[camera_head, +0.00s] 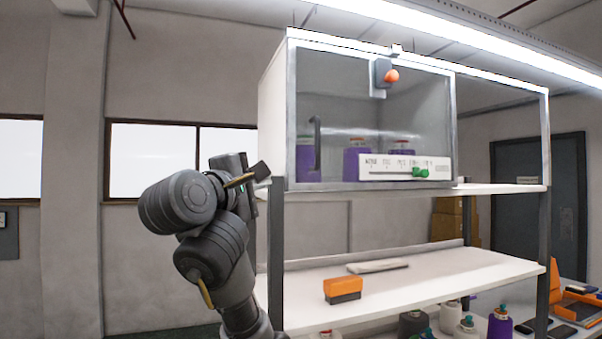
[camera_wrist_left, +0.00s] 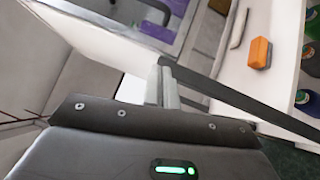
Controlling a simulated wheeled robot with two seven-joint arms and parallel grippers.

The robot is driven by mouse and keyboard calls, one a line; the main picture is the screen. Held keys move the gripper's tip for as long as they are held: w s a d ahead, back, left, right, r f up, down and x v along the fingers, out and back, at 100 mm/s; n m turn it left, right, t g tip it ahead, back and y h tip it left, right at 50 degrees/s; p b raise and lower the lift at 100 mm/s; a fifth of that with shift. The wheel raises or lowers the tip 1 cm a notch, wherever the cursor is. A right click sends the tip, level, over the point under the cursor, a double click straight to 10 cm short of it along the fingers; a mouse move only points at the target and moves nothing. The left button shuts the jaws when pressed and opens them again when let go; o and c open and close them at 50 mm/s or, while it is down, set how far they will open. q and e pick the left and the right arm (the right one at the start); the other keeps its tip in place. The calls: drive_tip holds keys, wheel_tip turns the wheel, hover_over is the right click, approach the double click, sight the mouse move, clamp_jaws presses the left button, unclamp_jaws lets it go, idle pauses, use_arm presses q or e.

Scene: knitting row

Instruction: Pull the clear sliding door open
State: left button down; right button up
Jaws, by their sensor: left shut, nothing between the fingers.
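The clear sliding door (camera_head: 340,100) is the see-through front of a white cabinet on the upper shelf, with a dark upright handle (camera_head: 317,145) near its left edge. An orange knob on a grey latch (camera_head: 388,75) sits at its top. A white scale strip with a green slider (camera_head: 420,172) runs along its lower right. Purple cones (camera_head: 355,160) stand behind it. My left gripper (camera_head: 262,172) is beside the cabinet's lower left corner, apart from the handle. In the left wrist view its fingers (camera_wrist_left: 160,88) are together and empty. My right gripper is not in view.
A dark shelf post (camera_head: 276,250) stands close to my left arm. The lower shelf (camera_head: 440,268) holds an orange-and-black block (camera_head: 343,289) and a pale flat piece (camera_head: 377,266). Several cones stand below.

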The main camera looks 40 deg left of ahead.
use_arm(q)
drive_tip(key=p, duration=0.6)
approach(309, 170)
drive_tip(key=w+a, duration=0.2)
drive_tip(key=a, duration=0.1)
drive_tip(key=shift+w+r, duration=0.3)
drive_tip(key=shift+w, duration=0.1)
drive_tip(key=shift+w+d+r+p, duration=0.25)
drive_tip(key=shift+w+d+p, duration=0.4)
drive_tip(key=shift+w+p, duration=0.25)
drive_tip(key=shift+w+d, duration=0.3)
drive_tip(key=shift+w, duration=0.15)
drive_tip(key=shift+f, duration=0.1)
